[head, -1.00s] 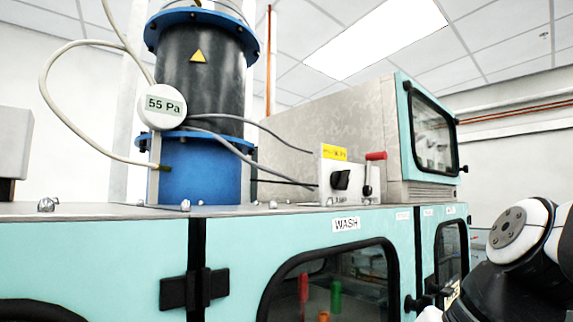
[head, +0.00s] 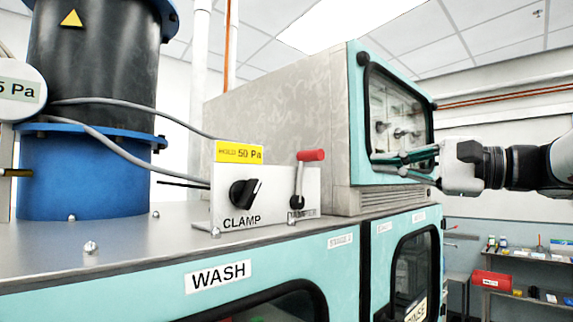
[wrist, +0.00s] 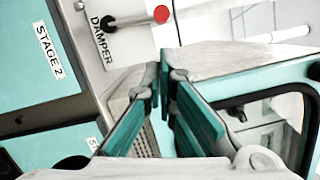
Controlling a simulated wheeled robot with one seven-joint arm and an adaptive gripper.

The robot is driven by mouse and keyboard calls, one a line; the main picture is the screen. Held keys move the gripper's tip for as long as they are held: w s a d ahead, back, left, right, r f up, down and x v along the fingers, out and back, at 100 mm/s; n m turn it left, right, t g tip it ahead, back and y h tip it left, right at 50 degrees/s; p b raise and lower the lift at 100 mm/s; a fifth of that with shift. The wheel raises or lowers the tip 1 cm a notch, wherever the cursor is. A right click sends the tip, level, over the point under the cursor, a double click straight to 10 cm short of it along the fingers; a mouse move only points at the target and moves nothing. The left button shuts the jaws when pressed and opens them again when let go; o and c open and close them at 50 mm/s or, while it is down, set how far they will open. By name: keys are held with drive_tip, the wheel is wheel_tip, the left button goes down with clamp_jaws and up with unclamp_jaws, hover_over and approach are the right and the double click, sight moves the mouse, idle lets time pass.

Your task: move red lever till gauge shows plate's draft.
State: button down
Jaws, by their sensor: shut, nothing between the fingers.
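The red lever (head: 311,156) stands roughly upright on the damper panel, its knob up and slightly right of the pivot. In the wrist view the lever's red knob (wrist: 161,13) shows at the top, beside the word DAMPER. The yellow plate (head: 239,153) reads "HOLD 50 Pa". The round white gauge (head: 20,92) is cut by the left edge; only "5 Pa" shows. My gripper (head: 378,163) is shut and empty, its teal fingers pointing left in front of the windowed cabinet, right of the lever and apart from it. In the wrist view the fingertips (wrist: 160,72) are together.
A black CLAMP knob (head: 243,193) sits left of the lever on the same panel. The grey cabinet (head: 280,130) rises close behind. The steel top (head: 130,245) is mostly clear.

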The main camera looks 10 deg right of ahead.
drive_tip(key=p+x, duration=0.1)
drive_tip(key=x, duration=0.8)
drive_tip(key=shift+s+a, duration=0.1)
drive_tip(key=shift+s+a+r+n, duration=0.2)
drive_tip(key=shift+s+a+n, duration=0.15)
drive_tip(key=shift+a+n, duration=0.25)
drive_tip(key=shift+s+d, duration=0.1)
drive_tip(key=shift+d, duration=0.05)
